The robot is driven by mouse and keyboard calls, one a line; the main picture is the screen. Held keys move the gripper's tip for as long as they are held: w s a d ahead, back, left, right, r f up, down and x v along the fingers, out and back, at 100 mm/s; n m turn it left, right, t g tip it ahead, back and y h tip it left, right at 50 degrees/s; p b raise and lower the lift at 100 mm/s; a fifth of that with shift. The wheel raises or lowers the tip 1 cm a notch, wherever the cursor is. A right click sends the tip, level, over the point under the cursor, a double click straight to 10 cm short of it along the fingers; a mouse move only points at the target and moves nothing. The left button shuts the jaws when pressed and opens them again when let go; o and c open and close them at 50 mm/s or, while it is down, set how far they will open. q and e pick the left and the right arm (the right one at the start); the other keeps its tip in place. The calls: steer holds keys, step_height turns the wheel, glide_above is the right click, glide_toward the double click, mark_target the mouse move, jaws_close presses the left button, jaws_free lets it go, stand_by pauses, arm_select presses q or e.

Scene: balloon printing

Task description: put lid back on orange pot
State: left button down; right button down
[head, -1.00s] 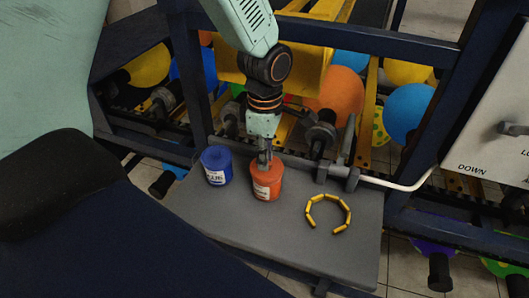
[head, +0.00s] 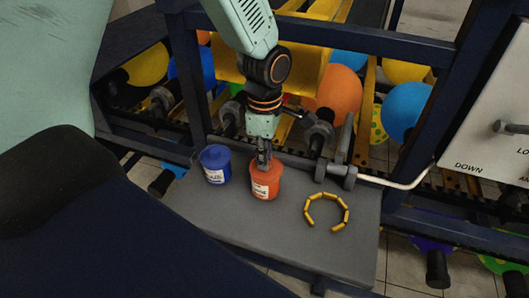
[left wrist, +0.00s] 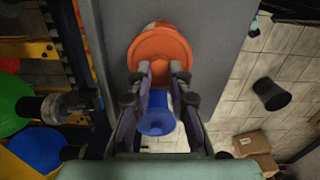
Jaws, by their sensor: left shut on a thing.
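The orange pot (head: 264,189), with a white label, stands upright on the grey table (head: 330,252). My left gripper (head: 264,166) points down at its top. In the left wrist view my left gripper (left wrist: 160,73) is shut on the knob of the orange lid (left wrist: 158,46). The lid is at the pot's mouth; I cannot tell whether it is fully seated, as the fingers cover part of it. My right gripper is in neither view.
A blue pot (head: 215,166) with a lid stands just left of the orange one; it also shows in the left wrist view (left wrist: 156,117). A broken ring of yellow pieces (head: 327,210) lies to the right. A blue frame (head: 330,38) and balloons stand behind.

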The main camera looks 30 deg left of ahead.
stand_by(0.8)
arm_select(q)
steer(key=c, duration=1.2)
jaws_free()
steer(key=shift+o, duration=0.4)
steer(key=o, duration=0.4)
steer(key=shift+o, duration=0.2)
steer(key=shift+r+p, duration=1.2)
steer(key=shift+p, duration=0.2)
steer(key=shift+r+p, duration=0.5)
steer(key=shift+r, duration=1.75)
